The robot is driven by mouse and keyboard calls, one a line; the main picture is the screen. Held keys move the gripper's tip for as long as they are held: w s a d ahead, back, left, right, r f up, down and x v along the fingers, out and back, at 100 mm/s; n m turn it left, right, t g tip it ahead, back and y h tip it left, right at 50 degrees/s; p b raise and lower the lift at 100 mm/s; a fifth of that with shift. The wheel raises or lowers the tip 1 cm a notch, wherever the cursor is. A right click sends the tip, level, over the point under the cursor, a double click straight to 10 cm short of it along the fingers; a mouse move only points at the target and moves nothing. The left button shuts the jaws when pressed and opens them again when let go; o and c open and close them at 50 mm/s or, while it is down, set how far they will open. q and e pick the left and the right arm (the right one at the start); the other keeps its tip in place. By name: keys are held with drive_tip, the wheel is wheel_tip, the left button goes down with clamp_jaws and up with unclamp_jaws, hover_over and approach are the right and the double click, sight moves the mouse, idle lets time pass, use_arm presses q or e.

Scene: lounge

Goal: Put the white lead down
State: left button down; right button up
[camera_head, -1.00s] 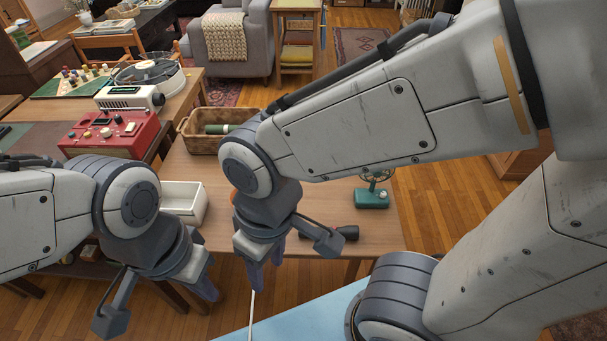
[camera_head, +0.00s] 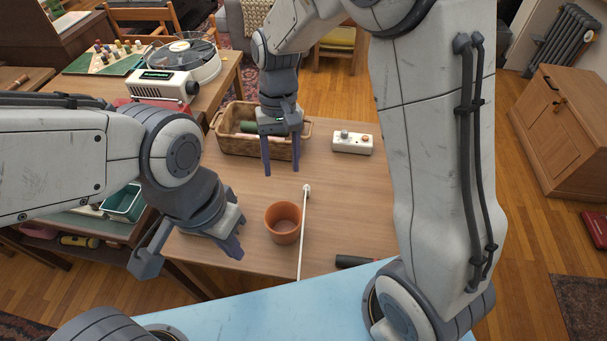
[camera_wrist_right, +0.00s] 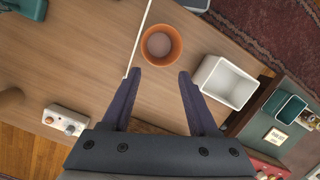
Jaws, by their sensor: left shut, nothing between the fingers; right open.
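The white lead (camera_head: 304,235) lies across the wooden table, its small white end piece (camera_head: 307,188) toward the back and its length running to the front edge. It passes just right of an orange pot (camera_head: 283,223). In the right wrist view the lead (camera_wrist_right: 138,42) runs up from near the left finger, beside the pot (camera_wrist_right: 161,45). My right gripper (camera_head: 281,172) is open and empty above the table, left of the lead's far end; its spread fingers also show in the wrist view (camera_wrist_right: 155,76). My left gripper (camera_head: 236,252) is shut and empty, left of the pot.
A wicker basket (camera_head: 230,145) stands at the table's back left. A white box with knobs (camera_head: 352,142) is at the back right, and a dark cylinder (camera_head: 355,262) at the front right. A white open bin (camera_wrist_right: 229,82) shows in the wrist view.

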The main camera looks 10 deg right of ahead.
drive_tip(key=w+d+f+m+g+y+p, duration=0.1)
drive_tip(key=w+d+f+m, duration=0.4)
drive_tip(key=w+d+f, duration=0.35)
hover_over(307, 185)
drive_tip(key=w, duration=0.1)
drive_tip(key=shift+g, duration=0.3)
drive_tip(key=f, duration=0.4)
drive_tip(key=shift+w+d+f, duration=0.2)
drive_tip(key=shift+d+f, duration=0.1)
drive_tip(key=shift+d, duration=0.05)
drive_tip(key=shift+w+p+x, duration=0.1)
drive_tip(key=shift+p+x, duration=0.25)
drive_tip(key=shift+x, duration=1.1)
drive_tip(key=shift+w+p+x, duration=0.15)
drive_tip(key=shift+p+x, duration=0.15)
drive_tip(key=shift+x, duration=1.2)
clamp_jaws()
